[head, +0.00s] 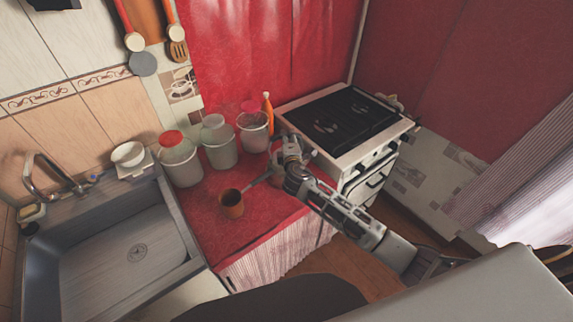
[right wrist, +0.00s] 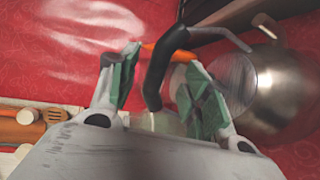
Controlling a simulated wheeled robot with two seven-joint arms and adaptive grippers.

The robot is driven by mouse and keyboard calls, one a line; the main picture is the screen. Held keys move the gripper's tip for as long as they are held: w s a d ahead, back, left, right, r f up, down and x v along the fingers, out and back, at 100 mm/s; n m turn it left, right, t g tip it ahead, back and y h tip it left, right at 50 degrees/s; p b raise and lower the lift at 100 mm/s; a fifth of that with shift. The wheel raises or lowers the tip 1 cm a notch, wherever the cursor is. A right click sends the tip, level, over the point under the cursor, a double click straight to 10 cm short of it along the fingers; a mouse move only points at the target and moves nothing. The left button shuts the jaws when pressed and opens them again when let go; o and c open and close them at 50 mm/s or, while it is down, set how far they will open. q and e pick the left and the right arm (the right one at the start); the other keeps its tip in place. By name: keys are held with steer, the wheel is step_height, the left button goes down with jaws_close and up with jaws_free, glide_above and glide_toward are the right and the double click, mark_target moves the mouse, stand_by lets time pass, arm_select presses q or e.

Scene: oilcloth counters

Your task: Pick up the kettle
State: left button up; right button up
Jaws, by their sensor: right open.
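The kettle (right wrist: 272,88) shows in the right wrist view as a shiny rounded metal body at the right. A curved black bar (right wrist: 157,65), which looks like its handle, passes between the fingers of my right gripper (right wrist: 150,75). The fingers are open, one on each side of the bar; I cannot tell whether either touches it. In the head view my right gripper (head: 284,150) is over the red counter, left of the stove. I cannot make out the kettle there; the gripper and arm may hide it. My left gripper is not in view.
The stove (head: 345,117) stands right of the red counter (head: 225,186). Several pale containers (head: 217,140) and an orange bottle (head: 268,112) stand along the back. A brown cup (head: 231,204) is near the front. The sink (head: 120,250) is at the left.

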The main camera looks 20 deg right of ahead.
steer(key=shift+p+x, duration=0.4)
steer(key=shift+x, duration=1.6)
jaws_close()
